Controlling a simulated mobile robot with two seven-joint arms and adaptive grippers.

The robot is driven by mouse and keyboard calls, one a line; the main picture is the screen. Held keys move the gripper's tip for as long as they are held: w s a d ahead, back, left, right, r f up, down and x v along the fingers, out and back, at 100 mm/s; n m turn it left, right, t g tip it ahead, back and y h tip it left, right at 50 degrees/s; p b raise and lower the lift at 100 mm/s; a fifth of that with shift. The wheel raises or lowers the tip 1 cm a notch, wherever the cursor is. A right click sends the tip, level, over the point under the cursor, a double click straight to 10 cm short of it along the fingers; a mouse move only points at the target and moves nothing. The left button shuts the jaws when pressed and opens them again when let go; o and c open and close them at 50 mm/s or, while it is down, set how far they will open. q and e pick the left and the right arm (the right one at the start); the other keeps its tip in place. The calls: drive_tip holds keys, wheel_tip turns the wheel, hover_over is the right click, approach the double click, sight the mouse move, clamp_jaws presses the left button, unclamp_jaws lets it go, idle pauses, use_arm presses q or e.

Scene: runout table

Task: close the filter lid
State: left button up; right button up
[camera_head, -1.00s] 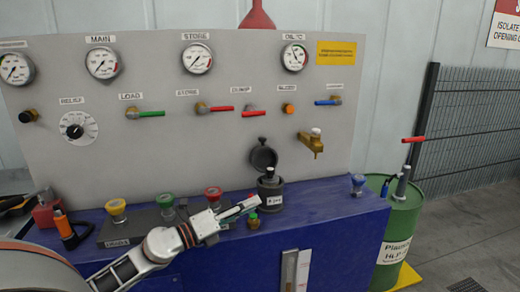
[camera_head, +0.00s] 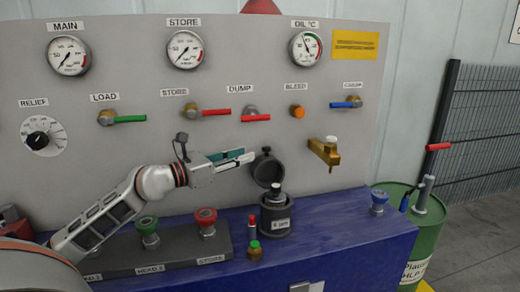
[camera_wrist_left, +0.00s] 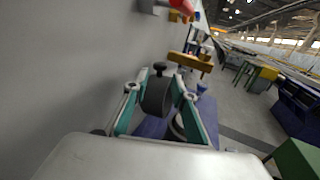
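The filter lid (camera_head: 266,173) is a dark round disc with a small knob, standing open and upright on its hinge behind the filter housing (camera_head: 276,218). The housing is a dark cylinder with a white label and a silver-topped part showing in its mouth. My left gripper (camera_head: 249,157) is just left of the lid at the height of its upper part. Contact cannot be told. My right gripper is out of view.
A brass tap (camera_head: 324,151) juts from the grey panel right of the lid. A red-and-green capped fitting (camera_head: 253,240) stands front left of the housing. Red (camera_head: 206,220) and green (camera_head: 147,230) knobs are further left.

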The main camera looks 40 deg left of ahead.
sight(263, 149)
use_arm(q)
drive_tip(key=shift+x, duration=3.6)
clamp_jaws()
